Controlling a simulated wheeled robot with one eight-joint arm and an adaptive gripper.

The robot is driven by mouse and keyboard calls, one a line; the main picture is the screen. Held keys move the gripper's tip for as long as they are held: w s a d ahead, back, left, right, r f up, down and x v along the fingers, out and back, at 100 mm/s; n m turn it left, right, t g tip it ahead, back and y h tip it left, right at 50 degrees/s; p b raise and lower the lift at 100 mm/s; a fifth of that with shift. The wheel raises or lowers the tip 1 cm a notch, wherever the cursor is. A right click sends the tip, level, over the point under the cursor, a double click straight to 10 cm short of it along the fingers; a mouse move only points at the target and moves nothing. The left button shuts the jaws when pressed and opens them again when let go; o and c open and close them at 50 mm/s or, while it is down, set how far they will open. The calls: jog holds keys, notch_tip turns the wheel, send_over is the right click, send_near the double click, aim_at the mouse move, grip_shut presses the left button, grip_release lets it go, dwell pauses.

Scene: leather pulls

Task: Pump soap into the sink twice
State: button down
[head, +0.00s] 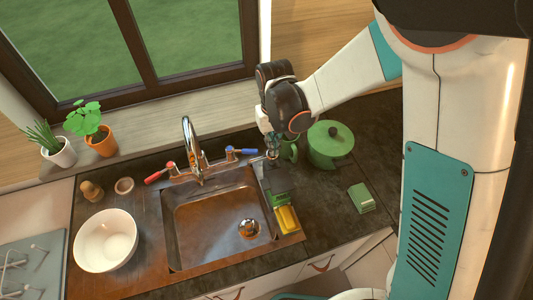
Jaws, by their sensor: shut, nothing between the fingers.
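The sink (212,225) is a brown metal basin set in the dark counter, with a round drain near its front right. A silver tap (189,140) with a red and a blue handle stands behind it. My gripper (272,154) is shut and empty, pointing down at the sink's back right corner, close to the end of the blue handle. I cannot make out the soap pump clearly; it may be hidden at or under my gripper. Whether the fingers touch anything there cannot be told.
A green lidded pot (330,146) and a green mug (290,150) stand right of my gripper. A white bowl (106,241) stands left. Potted plants (97,133) line the windowsill.

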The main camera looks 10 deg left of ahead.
jog(key=shift+f, duration=0.1)
dwell(0.6)
jog(key=shift+f+b, duration=1.65)
jog(key=shift+f, duration=0.05)
jog(key=shift+r, duration=0.1)
jog(key=shift+r+p, duration=0.85)
jog(key=shift+r, duration=0.95)
jog(key=shift+f, duration=0.2)
